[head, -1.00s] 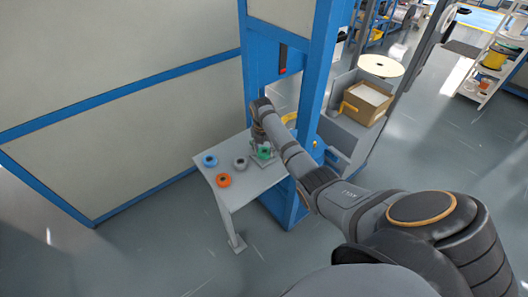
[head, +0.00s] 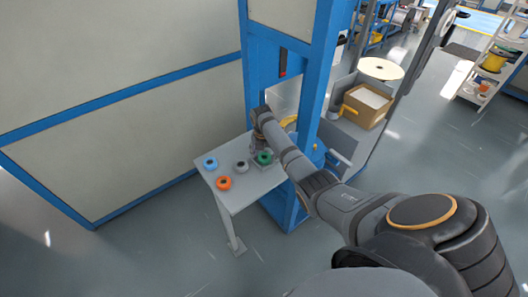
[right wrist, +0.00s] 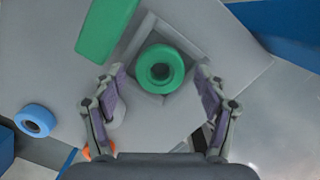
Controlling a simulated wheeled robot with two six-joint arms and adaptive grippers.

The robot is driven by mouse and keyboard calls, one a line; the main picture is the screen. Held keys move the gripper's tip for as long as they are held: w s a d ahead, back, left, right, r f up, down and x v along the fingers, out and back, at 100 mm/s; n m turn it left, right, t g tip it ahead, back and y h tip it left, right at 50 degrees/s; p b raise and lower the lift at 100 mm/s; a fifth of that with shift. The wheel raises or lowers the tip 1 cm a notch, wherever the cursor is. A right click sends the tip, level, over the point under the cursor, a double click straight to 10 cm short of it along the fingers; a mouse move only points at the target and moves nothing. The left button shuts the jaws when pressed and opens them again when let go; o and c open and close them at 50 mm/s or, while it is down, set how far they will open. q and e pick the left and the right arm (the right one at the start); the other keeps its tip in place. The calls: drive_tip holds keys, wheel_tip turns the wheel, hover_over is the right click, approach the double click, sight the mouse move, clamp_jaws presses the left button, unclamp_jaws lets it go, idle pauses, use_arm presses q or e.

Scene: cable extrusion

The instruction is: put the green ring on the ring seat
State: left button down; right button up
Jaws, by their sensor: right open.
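The green ring (head: 264,157) lies on the ring seat, a grey square plate at the right end of the small table. In the right wrist view the green ring (right wrist: 160,69) lies flat within the square outline of the ring seat (right wrist: 190,45). My right gripper (right wrist: 159,82) is open, its two fingers apart on either side of the ring with gaps between. In the head view my right gripper (head: 259,144) is just behind the ring, partly hidden by its own arm. My left gripper is not in view.
A blue ring (head: 210,163), a grey ring (head: 241,164) and an orange ring (head: 224,183) lie on the table (head: 238,195), left of the seat. A blue post (head: 309,110) stands close behind. A green block (right wrist: 105,28) shows in the right wrist view.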

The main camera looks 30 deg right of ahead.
wheel_tip(320, 180, up, 12)
drive_tip(key=a, duration=0.1)
drive_tip(key=shift+s, duration=0.45)
